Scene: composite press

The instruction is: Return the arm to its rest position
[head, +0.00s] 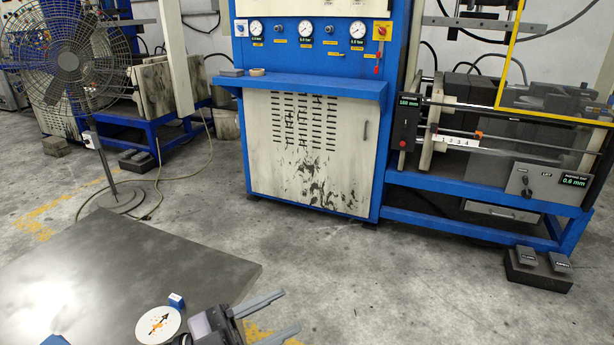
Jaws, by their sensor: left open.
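My left gripper (279,318) is at the bottom of the head view, just right of a white disc and near the right edge of a dark metal table (95,262). Its two grey fingers point right and are apart, with nothing between them. The white round disc (158,325) has a black and orange arrow mark and lies on the table. A small blue block (176,301) sits at its upper right edge. Most of my left arm is out of the picture. My right gripper is not in view.
A blue and cream press cabinet (310,150) with gauges stands ahead. A press unit (480,150) on a blue frame is at the right, with foot pedals (540,268) on the floor. A caged fan (68,65) stands at the left. The floor between is clear.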

